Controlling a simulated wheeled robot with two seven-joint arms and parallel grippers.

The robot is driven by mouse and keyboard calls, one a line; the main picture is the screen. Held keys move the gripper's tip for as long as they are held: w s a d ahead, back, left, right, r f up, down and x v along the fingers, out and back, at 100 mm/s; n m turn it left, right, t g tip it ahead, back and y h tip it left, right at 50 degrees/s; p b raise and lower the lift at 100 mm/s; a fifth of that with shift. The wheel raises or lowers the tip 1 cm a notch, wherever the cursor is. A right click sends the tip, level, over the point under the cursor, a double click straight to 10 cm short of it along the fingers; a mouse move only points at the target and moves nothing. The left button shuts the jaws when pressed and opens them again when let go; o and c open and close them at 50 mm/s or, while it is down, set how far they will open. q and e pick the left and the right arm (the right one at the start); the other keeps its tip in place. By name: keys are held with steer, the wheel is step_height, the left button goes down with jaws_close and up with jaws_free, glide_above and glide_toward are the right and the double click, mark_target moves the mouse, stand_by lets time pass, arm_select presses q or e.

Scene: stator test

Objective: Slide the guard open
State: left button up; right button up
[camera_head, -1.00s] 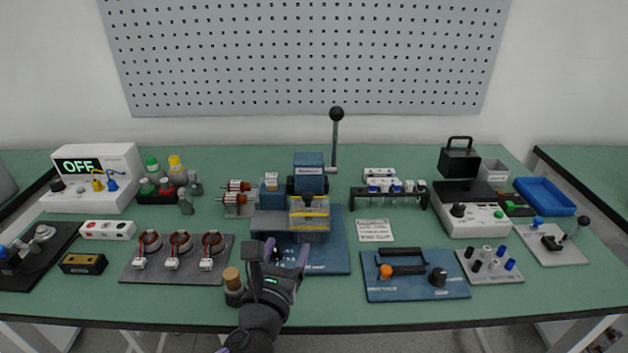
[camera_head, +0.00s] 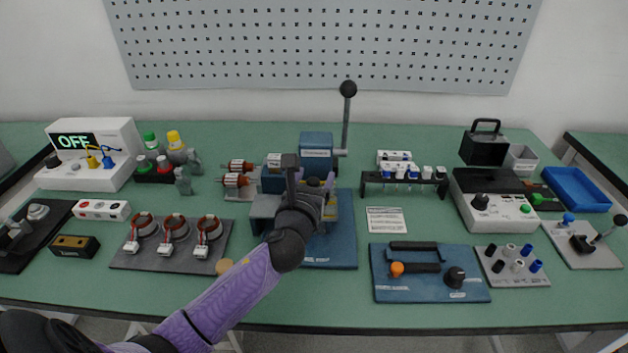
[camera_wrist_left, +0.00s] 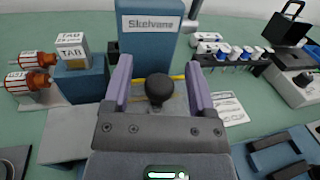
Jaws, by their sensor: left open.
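The blue press (camera_head: 316,150), marked "Skelvans" in the left wrist view (camera_wrist_left: 150,45), stands mid-table with its lever up. Its guard (camera_head: 330,208) is a see-through panel with yellow edging, mostly hidden by my left arm in the head view. In the left wrist view the guard (camera_wrist_left: 178,78) shows a yellow strip behind a round black knob (camera_wrist_left: 160,88). My left gripper (camera_head: 308,180) is over the front of the press. In the left wrist view my left gripper (camera_wrist_left: 158,68) is open, with the knob between its fingers; I cannot tell whether they touch it. My right gripper is not in view.
A rack of small parts (camera_head: 405,178) and a white label card (camera_head: 386,220) lie right of the press. Rotors (camera_head: 236,180) stand close on its left. A stator tray (camera_head: 172,245) and a blue handle panel (camera_head: 430,275) lie nearer the front edge.

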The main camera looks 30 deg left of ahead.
arm_select(q)
jaws_close()
stand_by(1.2)
